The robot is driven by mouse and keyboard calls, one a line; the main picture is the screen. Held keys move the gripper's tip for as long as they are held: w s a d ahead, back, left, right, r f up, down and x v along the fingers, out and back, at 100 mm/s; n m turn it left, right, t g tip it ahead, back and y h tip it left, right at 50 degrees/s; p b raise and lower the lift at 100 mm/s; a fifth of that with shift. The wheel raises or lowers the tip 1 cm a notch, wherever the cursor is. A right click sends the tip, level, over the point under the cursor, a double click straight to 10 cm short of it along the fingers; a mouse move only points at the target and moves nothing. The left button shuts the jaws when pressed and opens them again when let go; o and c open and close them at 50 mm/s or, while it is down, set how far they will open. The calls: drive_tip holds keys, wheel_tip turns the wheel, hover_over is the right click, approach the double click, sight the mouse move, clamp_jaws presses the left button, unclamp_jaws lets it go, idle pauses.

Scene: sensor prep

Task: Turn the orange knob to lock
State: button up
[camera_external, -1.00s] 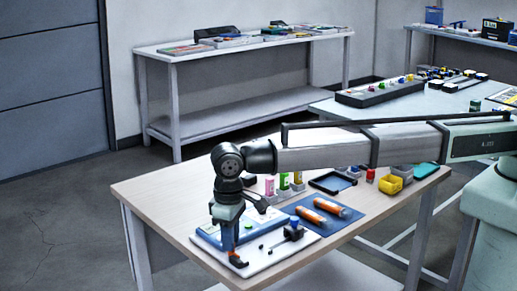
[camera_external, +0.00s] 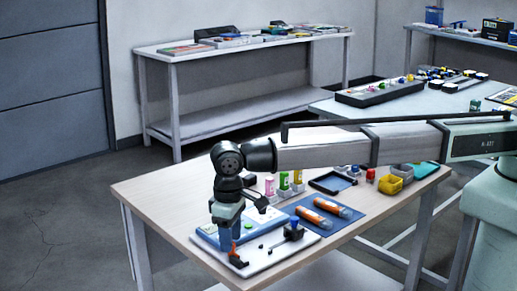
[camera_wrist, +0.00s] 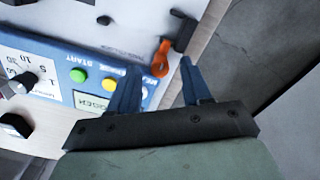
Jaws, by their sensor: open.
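The orange knob (camera_wrist: 160,58) sits on the white plate beside the blue-edged panel, with a black block (camera_wrist: 185,33) close to it. In the external view the knob (camera_external: 234,252) shows low beside my fingers, at the plate's near corner. My gripper (camera_wrist: 160,72) is open, with its two blue fingers apart and the knob just ahead of the gap between the tips. In the external view my gripper (camera_external: 227,243) points down over the plate's near left corner. I cannot tell whether a finger touches the knob.
The panel (camera_wrist: 150,100) has green and yellow buttons and a black dial (camera_wrist: 22,82). A blue-topped part (camera_external: 294,226) stands on the white plate. Orange cylinders (camera_external: 333,208) lie on a blue mat to the right. The table's edge is close to the knob.

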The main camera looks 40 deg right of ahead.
wheel_tip(320, 180, up, 13)
drive_tip(key=shift+a+r, duration=0.15)
idle(0.4)
drive_tip(key=shift+s, duration=0.1)
